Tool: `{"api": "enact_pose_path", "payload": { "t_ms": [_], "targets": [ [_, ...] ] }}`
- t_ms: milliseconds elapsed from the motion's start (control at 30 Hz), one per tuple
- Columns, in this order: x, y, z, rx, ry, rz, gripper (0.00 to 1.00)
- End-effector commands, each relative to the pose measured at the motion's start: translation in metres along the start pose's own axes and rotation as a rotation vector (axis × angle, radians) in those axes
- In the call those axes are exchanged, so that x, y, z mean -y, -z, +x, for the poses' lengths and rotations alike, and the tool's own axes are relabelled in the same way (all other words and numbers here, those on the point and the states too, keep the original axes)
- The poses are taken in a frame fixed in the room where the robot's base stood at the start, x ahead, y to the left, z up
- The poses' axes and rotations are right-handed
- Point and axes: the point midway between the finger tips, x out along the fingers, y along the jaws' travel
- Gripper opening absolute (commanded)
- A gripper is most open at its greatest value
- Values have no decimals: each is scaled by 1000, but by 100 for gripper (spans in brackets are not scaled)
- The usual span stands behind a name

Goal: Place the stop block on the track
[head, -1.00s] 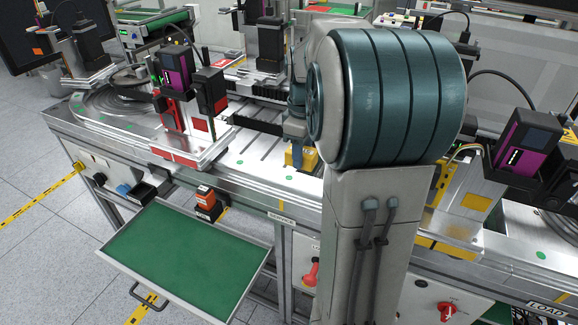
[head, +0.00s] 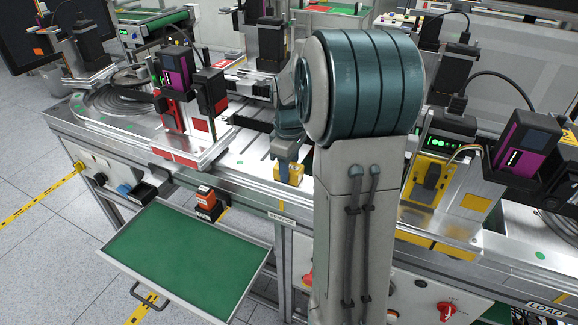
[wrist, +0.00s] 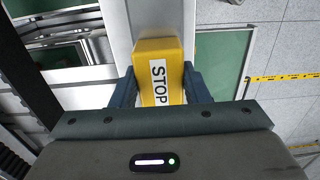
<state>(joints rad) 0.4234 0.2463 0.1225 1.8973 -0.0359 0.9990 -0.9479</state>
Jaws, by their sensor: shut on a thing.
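The stop block (head: 290,174) is yellow, with a white STOP label that shows in the wrist view (wrist: 158,80). My gripper (head: 287,163) is shut on the block, with one blue finger on each side of it in the wrist view (wrist: 160,86). The block is over the front part of the silver metal track (head: 262,186), close to the bench's front edge. I cannot tell whether its underside touches the metal. My arm hides part of the bench to the right of the block.
A green drawer tray (head: 185,255) sticks out below the bench front. A red-based fixture with a purple-faced device (head: 176,72) stands left of the block. A yellow fixture (head: 428,180) stands to the right. An orange box (head: 205,198) sits in a small black bin.

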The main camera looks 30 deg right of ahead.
Motion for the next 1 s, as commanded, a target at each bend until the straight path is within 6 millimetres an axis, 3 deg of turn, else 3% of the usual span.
{"api": "enact_pose_path", "payload": {
  "t_ms": [33,100,500,1000],
  "targets": [
    [0,0,2,0,1,0,47],
    [0,0,1,0,1,0,63],
    [0,0,-8,-1,-2,0,63],
    [-1,0,-105,-2,-1,1,63]
  ]
}}
